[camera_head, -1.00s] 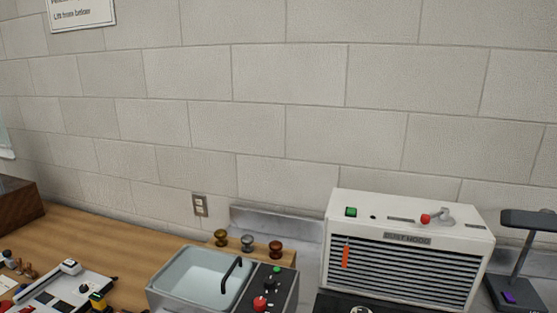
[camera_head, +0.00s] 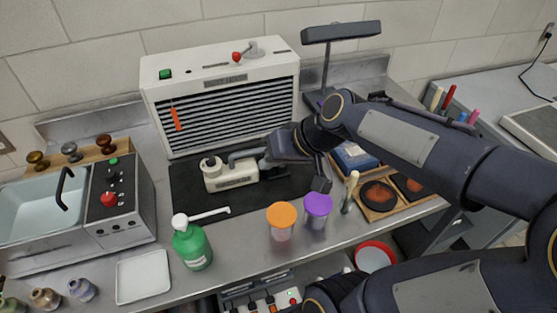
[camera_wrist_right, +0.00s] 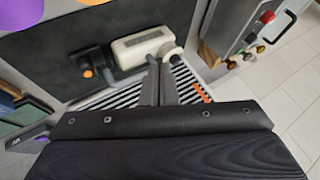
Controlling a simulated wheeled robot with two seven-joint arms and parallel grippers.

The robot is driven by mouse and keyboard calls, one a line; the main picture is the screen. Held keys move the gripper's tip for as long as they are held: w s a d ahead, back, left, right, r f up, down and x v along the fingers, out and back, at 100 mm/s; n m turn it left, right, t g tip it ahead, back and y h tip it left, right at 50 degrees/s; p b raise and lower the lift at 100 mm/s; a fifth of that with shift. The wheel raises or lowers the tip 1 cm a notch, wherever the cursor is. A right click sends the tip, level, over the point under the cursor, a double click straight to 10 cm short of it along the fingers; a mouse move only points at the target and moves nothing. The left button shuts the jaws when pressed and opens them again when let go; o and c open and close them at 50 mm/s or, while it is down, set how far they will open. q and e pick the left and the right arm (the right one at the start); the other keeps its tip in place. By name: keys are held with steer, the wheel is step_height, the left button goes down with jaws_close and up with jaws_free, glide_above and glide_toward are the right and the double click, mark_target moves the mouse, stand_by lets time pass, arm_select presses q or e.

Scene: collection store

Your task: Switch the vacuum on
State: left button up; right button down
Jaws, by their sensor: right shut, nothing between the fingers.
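A small cream canister-like device (camera_head: 230,177), which looks like the vacuum, lies on the black mat in front of the dust hood. In the right wrist view the cream device (camera_wrist_right: 140,46) has a round pale end and a dark part with an orange tip. My right gripper (camera_head: 236,158) is shut and empty, with its fingers at the back edge of the device. In the right wrist view the fingertips (camera_wrist_right: 160,62) overlap its near edge; I cannot tell whether they touch. A switch on it is not clear.
The dust hood (camera_head: 220,85) stands behind, with a green button and red-tipped lever. A green pump bottle (camera_head: 192,243), orange-lidded jar (camera_head: 281,222) and purple-lidded jar (camera_head: 317,210) stand in front. A sink unit (camera_head: 80,205) is left. A panel with switches (camera_head: 265,300) shows below the bench.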

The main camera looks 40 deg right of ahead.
steer(key=w+d+f+m+t+h+b, duration=0.1)
steer(key=w+d+f+m, duration=0.1)
steer(key=w+d, duration=0.8)
steer(key=shift+d+f+t, duration=0.3)
steer(key=shift+d+f, duration=0.1)
steer(key=shift+d, duration=0.5)
steer(key=shift+f, duration=0.1)
step_height(320, 180, down, 8)
steer(key=b, duration=0.7)
steer(key=shift+f, duration=0.35)
steer(key=shift+b, duration=0.3)
steer(key=shift+f+b, duration=0.4)
steer(key=shift+b, duration=0.1)
